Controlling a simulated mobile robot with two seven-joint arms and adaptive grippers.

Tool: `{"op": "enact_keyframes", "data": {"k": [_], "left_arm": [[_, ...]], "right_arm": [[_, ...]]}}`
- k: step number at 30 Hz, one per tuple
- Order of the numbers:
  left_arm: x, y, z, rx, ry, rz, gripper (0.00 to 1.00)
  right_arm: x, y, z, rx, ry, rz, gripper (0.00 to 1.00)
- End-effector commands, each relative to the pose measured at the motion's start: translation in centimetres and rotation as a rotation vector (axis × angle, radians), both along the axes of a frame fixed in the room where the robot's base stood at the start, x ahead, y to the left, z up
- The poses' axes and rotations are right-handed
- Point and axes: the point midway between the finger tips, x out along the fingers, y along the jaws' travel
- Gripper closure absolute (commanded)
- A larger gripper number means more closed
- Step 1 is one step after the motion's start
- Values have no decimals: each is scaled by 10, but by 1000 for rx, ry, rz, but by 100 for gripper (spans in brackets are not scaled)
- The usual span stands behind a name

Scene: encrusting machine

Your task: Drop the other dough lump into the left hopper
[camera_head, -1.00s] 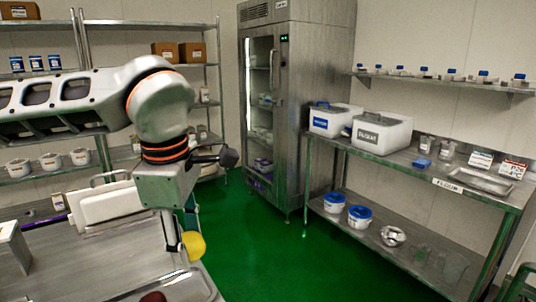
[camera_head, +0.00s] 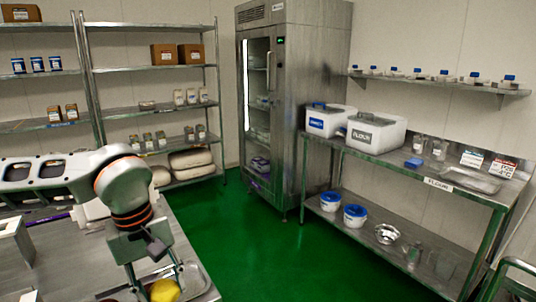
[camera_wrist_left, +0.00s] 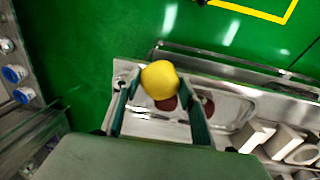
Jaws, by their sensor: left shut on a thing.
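My left gripper (camera_head: 163,288) is low in the head view, pointing down, shut on a round yellow dough lump (camera_head: 166,293). In the left wrist view the lump (camera_wrist_left: 160,78) sits between the two green fingertips. Below it lies a shallow metal tray (camera_head: 207,282) on the steel table, also in the wrist view (camera_wrist_left: 235,90). Two dark red lumps (camera_wrist_left: 209,106) show in that tray, one partly hidden behind the yellow lump. I cannot make out the left hopper in either view. My right gripper is not in view.
The steel table (camera_head: 65,265) fills the lower left, with a box-like metal piece (camera_head: 12,238) at its edge. A tall metal cabinet (camera_head: 285,110) stands behind. A steel side table (camera_head: 440,183) with white bins is at right. Green floor (camera_head: 260,250) lies open between.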

Motion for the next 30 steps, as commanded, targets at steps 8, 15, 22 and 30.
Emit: {"op": "enact_keyframes", "data": {"k": [8, 15, 22, 30], "left_arm": [[-17, 28, -48, -21, -4, -404, 82], [-24, 36, -64, -32, -11, -556, 82], [-25, 36, -65, -32, -12, -568, 82], [-26, 36, -75, -33, -8, -568, 82]], "right_arm": [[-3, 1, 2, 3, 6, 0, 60], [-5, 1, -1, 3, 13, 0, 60], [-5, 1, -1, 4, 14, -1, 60], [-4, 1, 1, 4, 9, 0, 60]]}}
